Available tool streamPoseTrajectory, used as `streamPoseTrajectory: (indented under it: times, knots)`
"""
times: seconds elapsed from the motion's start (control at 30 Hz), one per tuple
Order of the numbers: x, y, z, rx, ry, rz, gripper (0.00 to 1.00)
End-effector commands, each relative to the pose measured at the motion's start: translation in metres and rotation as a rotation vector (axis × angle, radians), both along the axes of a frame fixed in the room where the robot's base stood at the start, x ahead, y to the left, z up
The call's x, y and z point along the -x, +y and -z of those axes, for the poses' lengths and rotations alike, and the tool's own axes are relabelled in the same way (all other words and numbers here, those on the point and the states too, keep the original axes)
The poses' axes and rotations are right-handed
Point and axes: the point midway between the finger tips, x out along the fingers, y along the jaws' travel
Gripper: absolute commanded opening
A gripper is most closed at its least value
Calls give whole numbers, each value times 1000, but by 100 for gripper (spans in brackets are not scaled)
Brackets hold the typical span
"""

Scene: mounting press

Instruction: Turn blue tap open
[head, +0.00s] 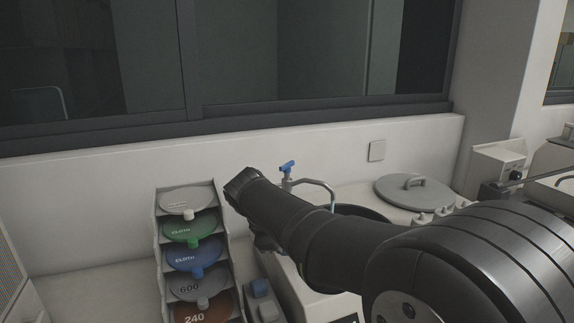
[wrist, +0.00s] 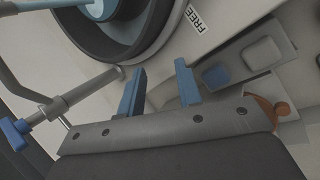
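The blue tap handle (head: 287,167) tops a thin metal post behind my arm in the head view. Its curved metal spout (head: 318,184) reaches right over a dark round basin (head: 360,212). A pale blue streak shows under the spout's end; I cannot tell if it is water. In the wrist view the blue handle (wrist: 15,132) is at the left edge, beside the grey pipe (wrist: 58,106). My gripper (wrist: 160,84) is open, its two blue fingers apart with nothing between them. The handle lies outside the fingers, apart from them. The fingers are hidden in the head view.
A rack of labelled discs (head: 190,230) stands left of my arm. A grey lid with a handle (head: 412,190) lies right of the basin. A blue pad (wrist: 215,76) and a pale pad sit right of the fingers in the wrist view. The wall is close behind the tap.

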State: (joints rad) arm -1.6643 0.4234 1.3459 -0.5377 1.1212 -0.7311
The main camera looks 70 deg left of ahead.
Motion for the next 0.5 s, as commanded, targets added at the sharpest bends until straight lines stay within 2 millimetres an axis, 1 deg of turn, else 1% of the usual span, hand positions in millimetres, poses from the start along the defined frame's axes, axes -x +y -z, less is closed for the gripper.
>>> streamPoseTrajectory:
  times: [0.03,0.1,0.27,0.4,0.5]
  knots:
    - [5,2,-4,41,-106,-75,32]
    - [7,7,-12,98,-263,-170,32]
    - [18,21,-42,212,-620,-354,32]
    - [37,36,-75,298,-924,-467,32]
    - [54,44,-96,346,-1103,-515,32]
